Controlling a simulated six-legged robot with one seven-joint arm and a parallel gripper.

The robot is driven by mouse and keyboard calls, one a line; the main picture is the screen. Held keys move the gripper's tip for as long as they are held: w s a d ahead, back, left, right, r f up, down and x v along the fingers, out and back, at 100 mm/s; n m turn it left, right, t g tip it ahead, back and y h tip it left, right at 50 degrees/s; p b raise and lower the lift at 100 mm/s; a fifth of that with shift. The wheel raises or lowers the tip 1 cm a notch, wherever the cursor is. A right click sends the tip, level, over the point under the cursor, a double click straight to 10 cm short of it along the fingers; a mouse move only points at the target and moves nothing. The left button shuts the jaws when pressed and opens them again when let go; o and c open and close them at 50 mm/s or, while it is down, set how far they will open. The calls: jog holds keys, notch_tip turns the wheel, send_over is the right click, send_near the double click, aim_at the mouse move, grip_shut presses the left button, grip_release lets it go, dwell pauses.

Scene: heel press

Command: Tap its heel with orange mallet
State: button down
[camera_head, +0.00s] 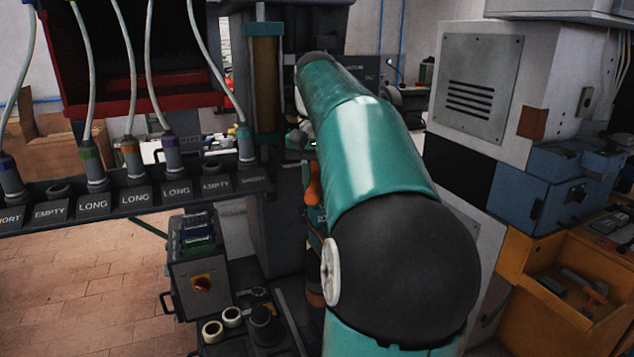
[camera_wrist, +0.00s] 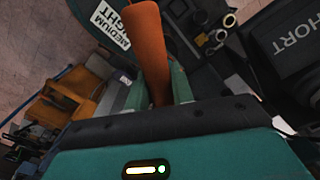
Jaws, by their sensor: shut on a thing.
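The orange mallet (camera_wrist: 152,45) shows in the wrist view as a long orange shaft, upright in the picture between my fingers. My gripper (camera_wrist: 157,90) is shut on it. In the head view, an orange piece (camera_head: 313,183) shows beside my teal arm, probably the same mallet; my arm hides most of the gripper there. I cannot pick out the heel in either view. A white label reading "MEDIUM RIGHT" (camera_wrist: 106,28) lies left of the shaft in the wrist view.
A dark rack (camera_head: 120,200) with labelled sockets and hoses spans the left. Below it stand a grey switch box (camera_head: 200,280) and tape rolls (camera_head: 222,322). A grey cabinet (camera_head: 480,80) and an orange bin (camera_head: 560,290) with tools stand right. Tiled floor is open at left.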

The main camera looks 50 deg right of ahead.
notch_tip(320, 180, down, 5)
jog(key=shift+r, duration=2.6)
jog(key=shift+f, duration=0.1)
notch_tip(320, 180, down, 5)
jog(key=shift+r, duration=2.45)
